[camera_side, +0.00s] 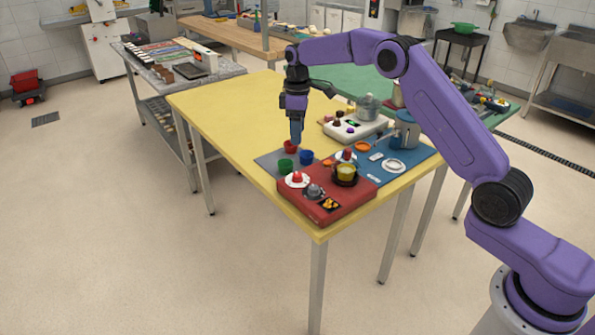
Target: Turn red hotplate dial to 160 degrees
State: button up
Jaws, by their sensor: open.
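The red hotplate (352,201) sits at the near corner of the yellow table. A dark pot with yellow contents (346,173) stands on its back right part. A small dark display with yellow marks (329,204) is near its front edge. A grey rounded knob-like piece (314,191) is beside the display; it looks like the dial, but its setting is too small to read. My gripper (296,142) points down over the grey mat, behind the hotplate and apart from it. It is open, with nothing visible in it; the gap between its fingers is hard to see.
Red (290,147), green (285,166) and blue (307,157) cups stand close below my gripper. A blue mat (421,151) holds small dishes. The yellow table's left part (225,105) is clear.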

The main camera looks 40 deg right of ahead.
aim_at(297, 174)
notch_tip(297, 174, down, 14)
jog(key=shift+f, duration=0.1)
dwell(0.4)
jog(key=c, duration=1)
